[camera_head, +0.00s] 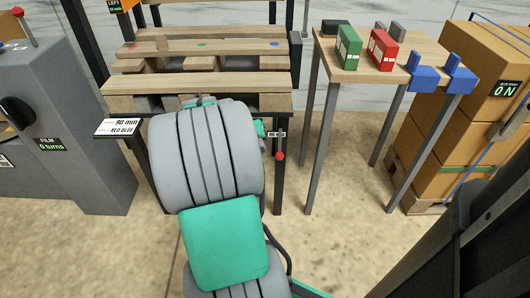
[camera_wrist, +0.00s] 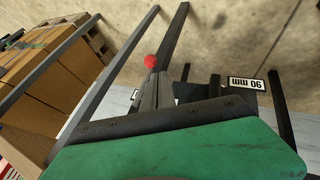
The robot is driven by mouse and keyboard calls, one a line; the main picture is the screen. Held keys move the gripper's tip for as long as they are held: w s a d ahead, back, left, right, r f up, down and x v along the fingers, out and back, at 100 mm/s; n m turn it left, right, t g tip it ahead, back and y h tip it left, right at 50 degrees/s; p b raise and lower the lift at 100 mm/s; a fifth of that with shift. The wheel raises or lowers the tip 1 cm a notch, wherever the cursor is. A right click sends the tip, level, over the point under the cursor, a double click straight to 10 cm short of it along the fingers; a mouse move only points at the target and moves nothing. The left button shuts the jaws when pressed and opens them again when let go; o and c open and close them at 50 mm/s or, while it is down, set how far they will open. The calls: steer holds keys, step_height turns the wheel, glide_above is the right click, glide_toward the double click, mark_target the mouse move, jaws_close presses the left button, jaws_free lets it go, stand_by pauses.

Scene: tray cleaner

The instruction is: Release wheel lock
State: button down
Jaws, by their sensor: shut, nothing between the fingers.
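A lever with a red ball knob (camera_head: 280,155) hangs at the right front leg of the wooden pallet stand, just below a small label. In the wrist view the red knob (camera_wrist: 150,61) shows right at the tips of my gripper (camera_wrist: 153,76). My gripper's dark fingers are together, with nothing held between them. Whether they touch the knob or its stem I cannot tell. In the head view my grey and green arm covers the middle of the stand's front and hides most of the gripper.
The pallet stand (camera_head: 200,82) carries a sign reading 90 mm (camera_head: 117,127) at its left. A wooden table (camera_head: 348,71) with green, red and blue items stands at the right. Stacked cartons (camera_head: 490,100) are beyond it. A grey machine (camera_head: 70,100) stands left. Floor between stand and table is clear.

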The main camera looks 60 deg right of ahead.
mark_target(280, 145)
steer(key=b+x, duration=0.3)
steer(key=x, duration=0.6)
